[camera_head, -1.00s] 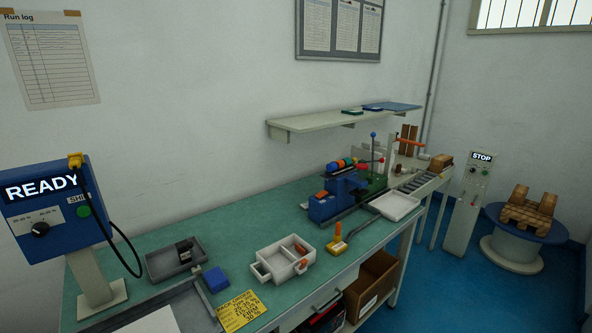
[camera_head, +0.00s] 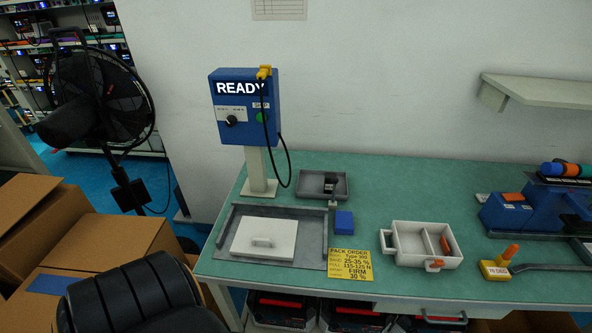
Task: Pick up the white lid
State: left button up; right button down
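The white lid (camera_head: 264,238) is a flat rectangular plate with a small raised handle on top. It lies inside a shallow grey tray (camera_head: 312,240) at the left front of the green bench, below the blue READY box. Nothing covers the lid. Neither of my grippers shows in the head view.
The blue READY box (camera_head: 228,112) stands on a post behind the lid, its black cable hanging to the right. A dark grey tray (camera_head: 338,190), blue block (camera_head: 344,222), yellow card (camera_head: 350,264) and white divided box (camera_head: 402,243) lie to the right.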

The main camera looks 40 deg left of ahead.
aim_at(265, 233)
jog(key=i+u, duration=0.1)
jog(key=u, duration=1.65)
jog(key=k, duration=0.05)
